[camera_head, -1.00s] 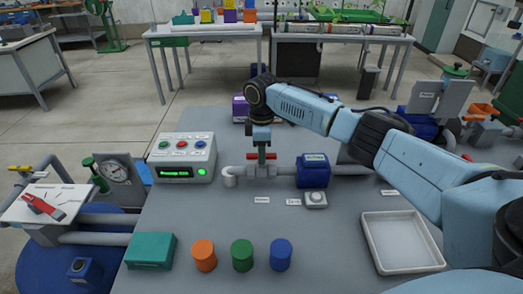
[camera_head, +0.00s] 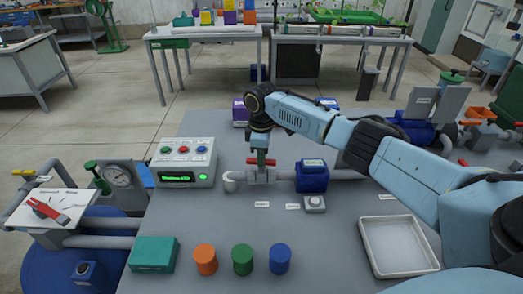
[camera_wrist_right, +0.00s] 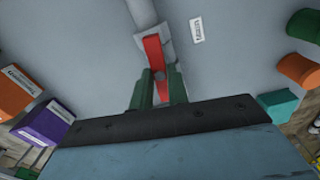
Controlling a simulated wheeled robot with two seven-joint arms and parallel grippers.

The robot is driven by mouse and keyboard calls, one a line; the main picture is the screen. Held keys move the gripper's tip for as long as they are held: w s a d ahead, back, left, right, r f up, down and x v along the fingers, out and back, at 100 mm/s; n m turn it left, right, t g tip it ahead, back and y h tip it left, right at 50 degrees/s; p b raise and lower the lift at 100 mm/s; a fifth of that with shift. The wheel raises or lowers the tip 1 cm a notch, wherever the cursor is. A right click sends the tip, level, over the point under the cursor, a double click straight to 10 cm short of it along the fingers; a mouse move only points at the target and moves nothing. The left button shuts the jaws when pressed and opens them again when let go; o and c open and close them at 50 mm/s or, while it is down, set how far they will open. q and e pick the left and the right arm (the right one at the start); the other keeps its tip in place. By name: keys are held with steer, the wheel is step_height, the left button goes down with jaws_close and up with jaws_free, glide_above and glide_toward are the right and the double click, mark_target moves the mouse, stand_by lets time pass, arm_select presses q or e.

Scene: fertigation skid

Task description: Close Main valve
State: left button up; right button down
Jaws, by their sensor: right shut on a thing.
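A valve with a red handle (camera_head: 254,161) sits on the grey pipe (camera_head: 345,174) on the bench. I take it for the Main valve, but the small label (camera_head: 262,204) in front of it is too small to read. My right gripper (camera_head: 262,157) points down over the valve and is shut on the red handle. In the right wrist view, the dark green fingers (camera_wrist_right: 159,92) lie on either side of the red handle (camera_wrist_right: 154,55), which runs roughly along the pipe. The fingers hide part of the handle. My left gripper is not in view.
A control box (camera_head: 187,160) with coloured buttons and a lit green display stands left of the valve. A blue device (camera_head: 312,176) sits on the pipe at right. A white tray (camera_head: 364,252), several cylinders (camera_head: 243,260) and a teal box (camera_head: 153,255) are nearer.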

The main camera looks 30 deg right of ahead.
steer(key=m+p, duration=0.2)
steer(key=p, duration=0.1)
steer(key=m+p, duration=0.3)
steer(key=shift+a+r+p, duration=0.1)
steer(key=shift+r+p, duration=0.1)
steer(key=shift+p, duration=0.1)
steer(key=shift+m+p, duration=0.7)
steer(key=shift+m, duration=0.4)
steer(key=m+p, duration=0.2)
steer(key=m, duration=0.2)
steer(key=shift+f+m, duration=0.1)
steer(key=shift+m, duration=0.2)
steer(key=m+p, duration=0.2)
steer(key=m, duration=0.2)
steer(key=shift+f+m, duration=0.1)
steer(key=shift+m, duration=0.2)
steer(key=c, duration=1.4)
jaws_free()
steer(key=shift+o, duration=0.2)
